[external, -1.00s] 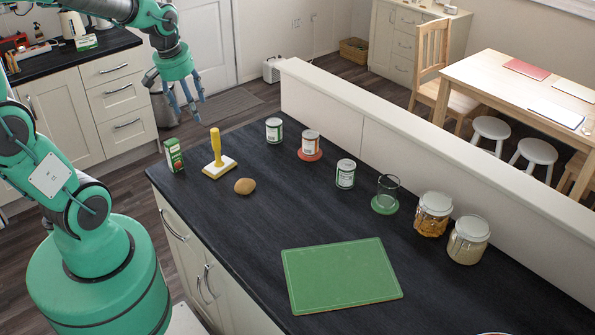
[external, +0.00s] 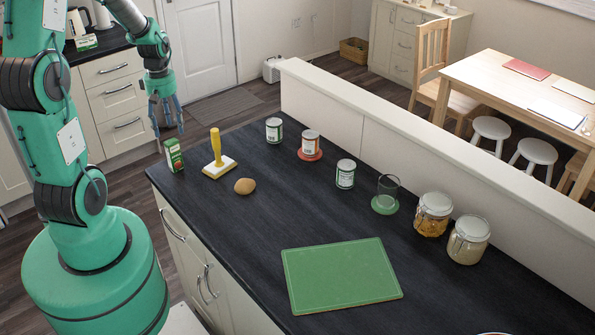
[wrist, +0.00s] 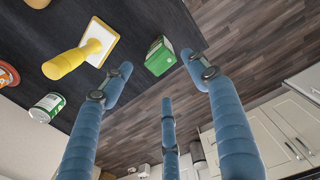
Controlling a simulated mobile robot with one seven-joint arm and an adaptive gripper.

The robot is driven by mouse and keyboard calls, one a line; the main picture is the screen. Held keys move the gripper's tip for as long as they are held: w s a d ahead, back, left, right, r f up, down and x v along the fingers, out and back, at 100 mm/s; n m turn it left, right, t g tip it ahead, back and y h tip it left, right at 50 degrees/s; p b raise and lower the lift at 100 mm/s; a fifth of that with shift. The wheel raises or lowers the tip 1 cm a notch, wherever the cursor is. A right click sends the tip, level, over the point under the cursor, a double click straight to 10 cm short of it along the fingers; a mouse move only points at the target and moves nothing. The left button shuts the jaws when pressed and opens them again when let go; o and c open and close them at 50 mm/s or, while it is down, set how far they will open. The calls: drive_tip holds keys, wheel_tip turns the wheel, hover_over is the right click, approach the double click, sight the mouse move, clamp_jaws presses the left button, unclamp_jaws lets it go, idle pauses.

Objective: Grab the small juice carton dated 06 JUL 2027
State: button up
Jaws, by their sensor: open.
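A small green and white juice carton (external: 174,155) stands upright at the far left corner of the dark worktop in the external view. It also shows in the wrist view (wrist: 160,57), between and beyond my fingertips. Its date is too small to read. My gripper (external: 167,117) has blue fingers and points down, open and empty, above and slightly behind the carton. In the wrist view my gripper (wrist: 160,80) has its fingers spread wide, apart from the carton.
A yellow-handled tool on a white base (external: 217,158) stands just right of the carton. A brown potato-like item (external: 245,186) lies nearby. Several cans and jars line the low wall, including a green-labelled can (external: 274,131). A green cutting board (external: 341,276) lies in front.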

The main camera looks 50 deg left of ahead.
sight(175, 157)
drive_tip(key=shift+f, duration=0.15)
wheel_tip(175, 157, down, 8)
drive_tip(key=shift+f+b, duration=0.15)
drive_tip(key=shift+b, duration=0.3)
drive_tip(key=shift+f, duration=0.1)
idle(0.4)
drive_tip(key=shift+s+d+f+b, duration=0.15)
drive_tip(key=shift+f+b, duration=0.15)
drive_tip(key=shift+f, duration=2.2)
drive_tip(key=shift+c, duration=0.6)
drive_tip(key=c, duration=1.3)
drive_tip(key=shift+r, duration=0.2)
